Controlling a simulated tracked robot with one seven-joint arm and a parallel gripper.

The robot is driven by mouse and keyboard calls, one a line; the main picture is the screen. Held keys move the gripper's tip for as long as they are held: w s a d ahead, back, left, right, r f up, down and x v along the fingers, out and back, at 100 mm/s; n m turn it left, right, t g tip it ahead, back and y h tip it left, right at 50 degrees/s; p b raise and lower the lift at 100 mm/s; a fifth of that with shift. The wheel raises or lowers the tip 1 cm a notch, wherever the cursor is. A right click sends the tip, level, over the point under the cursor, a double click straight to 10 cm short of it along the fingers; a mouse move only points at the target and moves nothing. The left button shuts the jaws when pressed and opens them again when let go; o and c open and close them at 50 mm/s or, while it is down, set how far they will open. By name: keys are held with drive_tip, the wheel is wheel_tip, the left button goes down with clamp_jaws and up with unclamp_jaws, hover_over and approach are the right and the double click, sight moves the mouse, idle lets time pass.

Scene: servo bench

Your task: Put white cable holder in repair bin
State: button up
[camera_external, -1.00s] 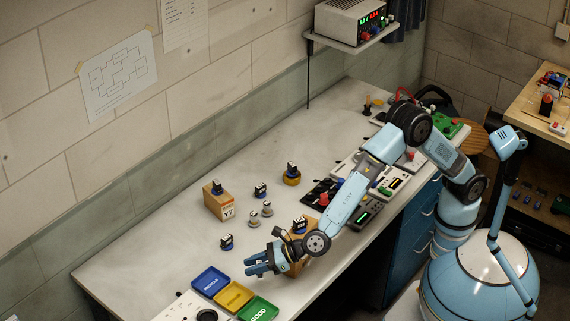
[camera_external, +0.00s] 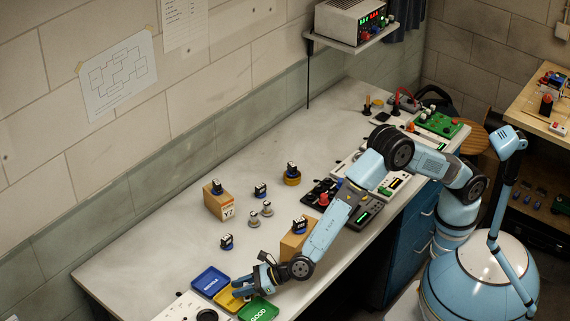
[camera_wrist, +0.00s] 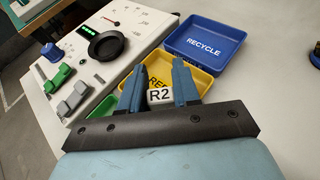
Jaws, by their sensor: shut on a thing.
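My gripper (camera_external: 244,289) reaches down over the yellow bin (camera_external: 224,301) at the front of the bench. In the wrist view my gripper (camera_wrist: 158,68) has its two blue fingers on either side of a white piece marked R2 (camera_wrist: 160,97) and is shut on it. Only the white face shows, so I cannot tell its full shape. The yellow bin (camera_wrist: 199,84) lies beneath the fingers, its lettering mostly hidden, with "RE" showing. The held piece appears above the bin; its exact height is unclear.
The blue RECYCLE bin (camera_external: 210,281) and green GOOD bin (camera_external: 260,311) flank the yellow one. A white panel with a round black dish (camera_wrist: 106,45) is beside them. Two grey-white pieces (camera_external: 260,213), small servos and cardboard boxes (camera_external: 219,205) stand farther back.

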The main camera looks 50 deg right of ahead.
drive_tip(key=shift+f, duration=0.2)
drive_tip(key=o, duration=1.1)
drive_tip(key=shift+c, duration=0.2)
drive_tip(key=shift+r, duration=0.1)
drive_tip(key=shift+s+r, duration=0.1)
drive_tip(key=shift+r, duration=0.1)
drive_tip(key=v, duration=1.1)
drive_tip(key=shift+s+d, duration=0.3)
drive_tip(key=shift+d, duration=0.05)
